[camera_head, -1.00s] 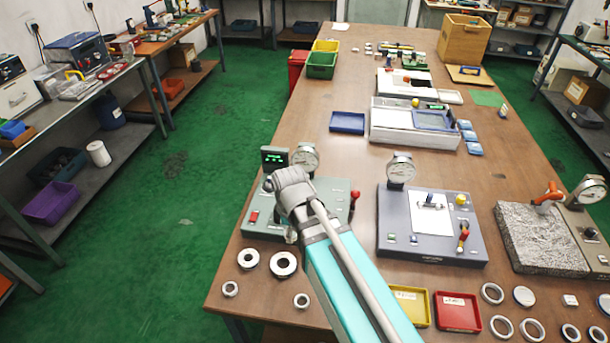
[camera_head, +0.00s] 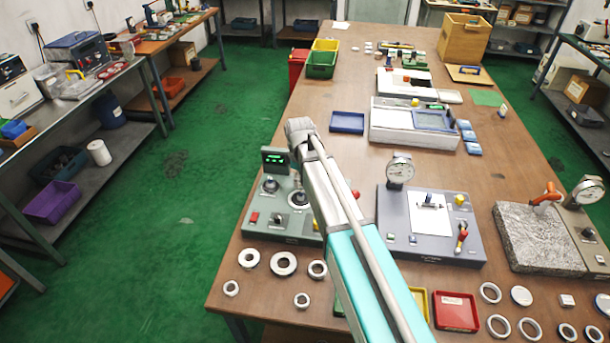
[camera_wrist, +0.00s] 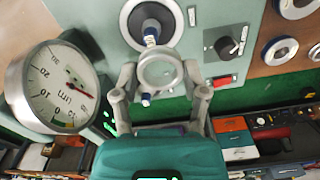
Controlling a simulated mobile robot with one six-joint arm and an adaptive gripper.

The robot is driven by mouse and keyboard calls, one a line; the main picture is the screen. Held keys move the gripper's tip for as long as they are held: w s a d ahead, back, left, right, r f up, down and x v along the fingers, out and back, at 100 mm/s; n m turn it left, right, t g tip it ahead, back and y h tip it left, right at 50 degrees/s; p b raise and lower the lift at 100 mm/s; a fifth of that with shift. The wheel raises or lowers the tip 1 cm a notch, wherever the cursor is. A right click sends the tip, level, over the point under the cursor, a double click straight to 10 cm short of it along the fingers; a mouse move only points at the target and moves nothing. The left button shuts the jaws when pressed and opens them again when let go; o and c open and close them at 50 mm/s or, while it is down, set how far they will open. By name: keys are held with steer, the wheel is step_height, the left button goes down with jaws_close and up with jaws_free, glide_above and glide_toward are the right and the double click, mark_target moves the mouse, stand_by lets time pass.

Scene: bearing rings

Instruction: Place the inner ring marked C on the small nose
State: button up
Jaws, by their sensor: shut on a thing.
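My gripper (camera_wrist: 160,72) is shut on a thin metal ring (camera_wrist: 179,73), held between its two fingertips in the wrist view. I cannot read any letter on it. The larger nose (camera_head: 299,199) sits on a pale disc; the smaller nose (camera_head: 270,186) is further left. In the wrist view, the large nose's blue-tipped post (camera_wrist: 150,38) shows just above the ring, and a second blue tip (camera_wrist: 146,99) shows below it. The ring looks apart from the noses. In the head view my arm hides the fingers and ring.
A dial gauge (camera_wrist: 62,88) stands close to the left of my gripper in the wrist view. Several loose rings (camera_head: 283,274) lie on the table's front edge. A second gauge station (camera_head: 395,238) stands to the right. A blue tray (camera_head: 347,122) lies beyond.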

mark_target(301, 191)
steer(key=shift+w+d, duration=0.1)
steer(key=shift+w, duration=0.4)
steer(key=shift+f+b, duration=2)
steer(key=shift+b, duration=0.05)
steer(key=shift+f+b, duration=2.3)
steer(key=shift+f, duration=0.05)
steer(key=o, duration=1.2)
steer(key=shift+o, duration=0.2)
steer(key=shift+w, duration=0.15)
